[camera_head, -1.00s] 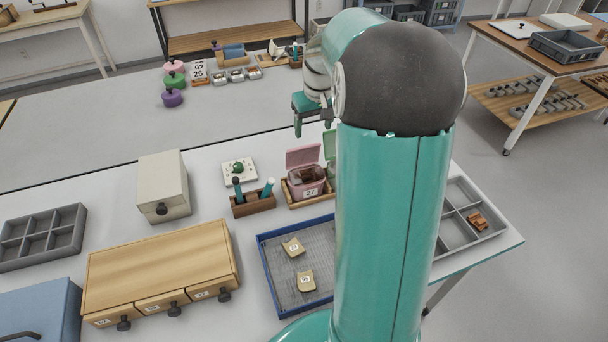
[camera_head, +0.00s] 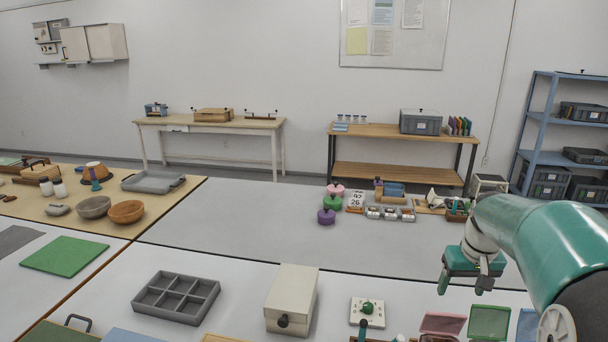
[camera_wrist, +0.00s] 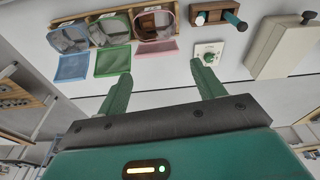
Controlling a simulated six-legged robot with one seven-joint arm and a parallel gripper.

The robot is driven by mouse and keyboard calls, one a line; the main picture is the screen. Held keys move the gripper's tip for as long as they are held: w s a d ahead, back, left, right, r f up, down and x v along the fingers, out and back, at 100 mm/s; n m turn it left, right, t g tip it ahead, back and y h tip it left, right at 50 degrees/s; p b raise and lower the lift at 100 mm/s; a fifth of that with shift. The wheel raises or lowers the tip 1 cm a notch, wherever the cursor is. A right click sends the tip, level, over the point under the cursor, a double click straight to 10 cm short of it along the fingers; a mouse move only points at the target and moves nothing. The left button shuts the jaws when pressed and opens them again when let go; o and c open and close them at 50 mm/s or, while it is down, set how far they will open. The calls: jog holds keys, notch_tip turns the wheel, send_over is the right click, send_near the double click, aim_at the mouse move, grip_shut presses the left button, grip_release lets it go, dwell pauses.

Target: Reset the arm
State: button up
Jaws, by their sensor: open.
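My gripper (camera_head: 466,282) is at the right of the head view, above the white table. In the wrist view my gripper (camera_wrist: 160,88) has its two green fingers well apart, with nothing between them. Beyond the fingers, in the wrist view, are the open bin with a pink lid (camera_wrist: 155,26), the bin with a green lid (camera_wrist: 112,60) and the bin with a blue lid (camera_wrist: 72,67). A white plate with a green knob (camera_wrist: 209,52) lies near the right finger. The gripper is apart from all of these.
A cream box (camera_head: 292,298) and a grey compartment tray (camera_head: 176,297) stand on the near table. Purple, green and pink lidded pots, such as the purple one (camera_head: 326,216), sit on the grey table behind. The middle of the grey table (camera_head: 240,225) is clear.

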jog(key=s+a+r+t, duration=0.1)
jog(key=s+a+r, duration=0.25)
jog(key=a, duration=0.25)
jog(key=s+a+r+t, duration=0.1)
jog(key=s+a+r, duration=0.1)
jog(key=s+a, duration=0.3)
jog(key=s+a+f+n+t, duration=0.1)
jog(key=s+a, duration=1)
jog(key=shift+s+f+n+t, duration=0.3)
jog(key=shift+s+f, duration=0.05)
jog(key=shift+f, duration=0.05)
jog(key=shift+d, duration=0.25)
